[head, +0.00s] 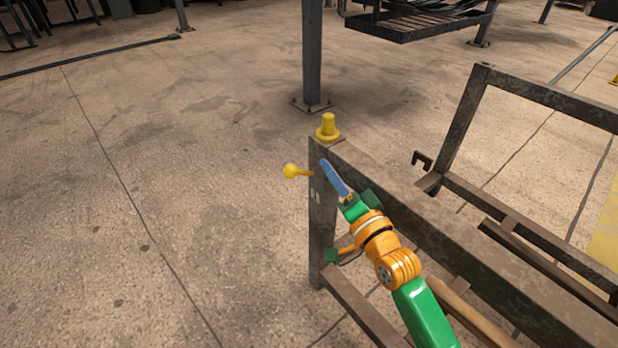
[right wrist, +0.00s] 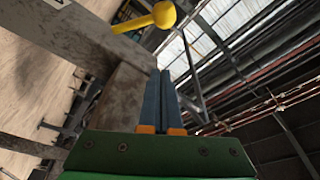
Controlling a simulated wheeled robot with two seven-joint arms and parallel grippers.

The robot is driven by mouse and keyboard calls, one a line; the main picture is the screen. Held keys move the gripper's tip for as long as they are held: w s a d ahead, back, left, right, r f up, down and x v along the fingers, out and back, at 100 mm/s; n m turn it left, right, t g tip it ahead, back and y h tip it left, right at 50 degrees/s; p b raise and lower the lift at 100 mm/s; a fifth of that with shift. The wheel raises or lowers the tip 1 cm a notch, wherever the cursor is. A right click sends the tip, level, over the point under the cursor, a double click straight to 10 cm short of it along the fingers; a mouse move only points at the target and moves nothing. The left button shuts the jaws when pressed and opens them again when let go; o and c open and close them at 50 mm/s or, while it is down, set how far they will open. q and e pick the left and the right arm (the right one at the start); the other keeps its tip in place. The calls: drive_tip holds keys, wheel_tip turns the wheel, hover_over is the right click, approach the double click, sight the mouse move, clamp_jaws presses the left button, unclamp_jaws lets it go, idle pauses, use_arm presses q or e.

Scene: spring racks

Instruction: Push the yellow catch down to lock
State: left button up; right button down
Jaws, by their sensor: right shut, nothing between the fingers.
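The yellow catch, a lever with a round ball knob (head: 291,171), sticks out to the left near the top of the rack's corner post (head: 322,215). Its ball and stalk also show at the top of the right wrist view (right wrist: 165,14). My right gripper (head: 324,164) is shut and empty, its blue fingers up by the post top, just right of the catch's stalk. In the right wrist view its closed fingers (right wrist: 160,74) lie below the ball, apart from it. Whether the fingers touch the post is unclear. My left gripper is not in view.
A yellow cap (head: 327,127) stands on top of the post. The rack's long dark rail (head: 450,235) runs away to the lower right, with a hooked bracket (head: 422,160) beyond it. A grey column (head: 312,50) stands behind. The floor at left is clear.

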sight(308, 174)
drive_tip(key=a, duration=0.1)
drive_tip(key=w+a+f+b, duration=0.1)
drive_tip(key=a, duration=0.2)
drive_tip(key=shift+w+a+f, duration=0.15)
drive_tip(key=shift+w+f, duration=0.2)
drive_tip(key=shift+f, duration=0.05)
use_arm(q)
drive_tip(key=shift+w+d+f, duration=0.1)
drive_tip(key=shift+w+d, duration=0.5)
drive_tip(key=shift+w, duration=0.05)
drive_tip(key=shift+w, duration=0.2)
use_arm(e)
drive_tip(key=shift+s+a+f+n, duration=0.1)
drive_tip(key=shift+f+n, duration=0.1)
drive_tip(key=shift+n, duration=0.2)
use_arm(q)
drive_tip(key=shift+b, duration=0.3)
